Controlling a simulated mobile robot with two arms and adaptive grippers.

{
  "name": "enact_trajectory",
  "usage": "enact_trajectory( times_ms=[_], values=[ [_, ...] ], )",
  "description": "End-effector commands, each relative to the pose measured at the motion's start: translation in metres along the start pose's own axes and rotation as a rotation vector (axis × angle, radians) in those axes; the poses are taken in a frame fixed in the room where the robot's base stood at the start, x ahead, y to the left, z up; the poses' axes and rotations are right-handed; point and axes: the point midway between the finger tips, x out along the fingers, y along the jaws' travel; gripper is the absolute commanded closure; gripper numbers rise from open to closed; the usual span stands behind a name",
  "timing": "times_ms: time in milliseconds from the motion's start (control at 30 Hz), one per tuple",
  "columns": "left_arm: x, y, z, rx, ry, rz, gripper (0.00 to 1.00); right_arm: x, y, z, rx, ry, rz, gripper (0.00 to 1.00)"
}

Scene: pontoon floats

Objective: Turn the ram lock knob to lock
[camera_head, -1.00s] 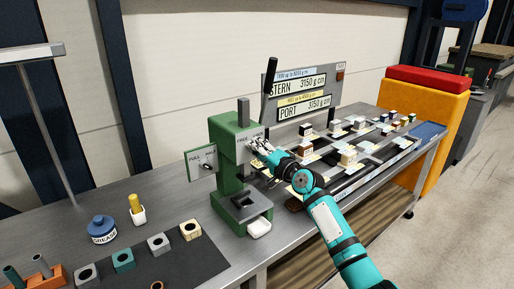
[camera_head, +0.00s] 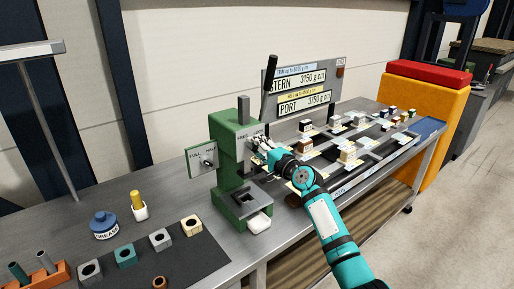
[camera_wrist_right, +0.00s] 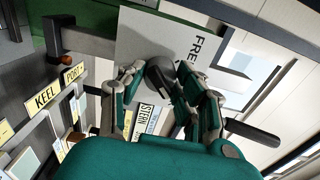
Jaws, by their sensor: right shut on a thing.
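The green press (camera_head: 228,170) stands on the bench, with a pale plate (camera_head: 243,140) marked FREE and LOCK on its upper front. The dark ram lock knob (camera_wrist_right: 160,72) sits on that plate in the right wrist view, beside the word FREE. My right gripper (camera_head: 258,147) is at the plate; in the wrist view its fingers (camera_wrist_right: 163,85) are closed around the knob. In the head view the gripper hides the knob. The knob's pointing direction is hard to tell. My left gripper is not in view.
A FULL/HALF plate (camera_head: 201,159) with a small knob juts from the press's left side. A black-gripped lever (camera_head: 271,70) rises behind. A white tray (camera_head: 259,222) sits at the press's foot. Several blocks stand on a dark mat (camera_head: 185,257) at front left.

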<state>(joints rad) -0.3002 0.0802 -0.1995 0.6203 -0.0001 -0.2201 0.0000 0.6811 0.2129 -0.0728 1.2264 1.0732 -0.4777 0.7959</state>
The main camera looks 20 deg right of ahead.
Motion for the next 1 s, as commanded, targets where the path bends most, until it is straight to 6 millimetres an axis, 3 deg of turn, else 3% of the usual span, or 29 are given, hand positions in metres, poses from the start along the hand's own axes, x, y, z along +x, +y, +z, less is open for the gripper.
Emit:
enact_trajectory(
  times_ms=[67, 100, 233, 633, 1000],
  values=[
    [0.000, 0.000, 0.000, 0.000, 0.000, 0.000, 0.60, 0.000, 0.002, 0.000, 0.002, 0.000, 0.003, 0.99],
    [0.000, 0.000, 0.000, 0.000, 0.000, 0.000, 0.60, 0.000, 0.002, 0.000, 0.002, -0.001, 0.003, 0.62],
    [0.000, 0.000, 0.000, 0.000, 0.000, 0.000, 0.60, 0.000, 0.001, 0.000, 0.001, 0.000, 0.002, 0.45],
    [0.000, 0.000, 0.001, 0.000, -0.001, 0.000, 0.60, -0.008, 0.001, 0.000, -0.002, 0.000, 0.000, 0.44],
    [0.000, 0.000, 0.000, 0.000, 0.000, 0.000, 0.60, -0.082, 0.002, 0.000, -0.002, 0.000, 0.003, 0.44]
  ],
)
